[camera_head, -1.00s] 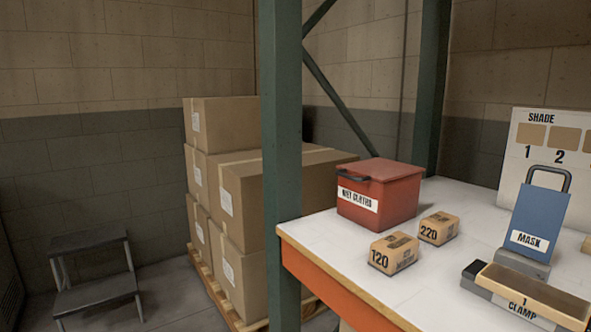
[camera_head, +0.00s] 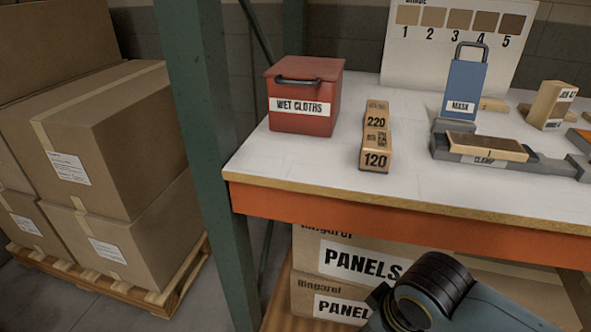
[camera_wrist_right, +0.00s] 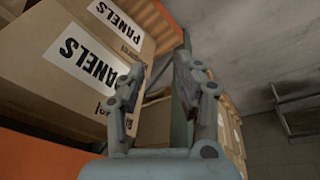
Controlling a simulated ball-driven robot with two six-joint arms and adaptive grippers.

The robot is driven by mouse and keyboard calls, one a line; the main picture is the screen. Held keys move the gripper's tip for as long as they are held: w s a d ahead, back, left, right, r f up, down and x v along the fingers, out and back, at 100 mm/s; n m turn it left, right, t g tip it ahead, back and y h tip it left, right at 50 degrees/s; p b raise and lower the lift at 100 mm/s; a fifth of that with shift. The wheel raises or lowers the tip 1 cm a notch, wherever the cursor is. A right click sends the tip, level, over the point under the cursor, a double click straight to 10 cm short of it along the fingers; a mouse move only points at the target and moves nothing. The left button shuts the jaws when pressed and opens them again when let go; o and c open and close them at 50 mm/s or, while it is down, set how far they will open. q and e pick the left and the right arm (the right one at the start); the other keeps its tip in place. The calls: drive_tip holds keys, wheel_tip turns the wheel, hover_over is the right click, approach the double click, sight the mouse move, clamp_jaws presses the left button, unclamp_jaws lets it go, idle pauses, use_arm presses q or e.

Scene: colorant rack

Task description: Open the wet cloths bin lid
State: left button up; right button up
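The red wet cloths bin (camera_head: 304,112) stands at the left end of the white shelf top in the head view. Its lid (camera_head: 306,68) is closed, with a dark handle (camera_head: 298,81) at the front edge. My right arm comes in at the bottom right of the head view, below the shelf edge; its gripper is out of that view. In the right wrist view my right gripper (camera_wrist_right: 160,78) has its two fingers spread apart with nothing between them. It is well away from the bin, which this view does not show. My left gripper is not in view.
A green rack post (camera_head: 205,150) stands left of the bin. Sanding blocks 220 (camera_head: 376,112) and 120 (camera_head: 375,150) sit right of it, then the clamp (camera_head: 485,148) and blue mask (camera_head: 464,90). Panels boxes (camera_head: 335,262) lie under the shelf. Stacked cartons (camera_head: 110,140) stand left.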

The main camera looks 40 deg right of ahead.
wheel_tip(320, 180, up, 13)
drive_tip(key=t, duration=0.1)
drive_tip(key=n+t, duration=1.2)
drive_tip(key=n, duration=0.3)
approach(293, 83)
drive_tip(key=w, duration=0.3)
drive_tip(key=w+f, duration=0.1)
drive_tip(key=w, duration=0.5)
drive_tip(key=shift+w+d+f, duration=0.25)
drive_tip(key=shift+d+f, duration=0.05)
drive_tip(key=shift+f, duration=0.1)
drive_tip(key=shift+w+f, duration=0.1)
drive_tip(key=shift+w, duration=0.4)
clamp_jaws()
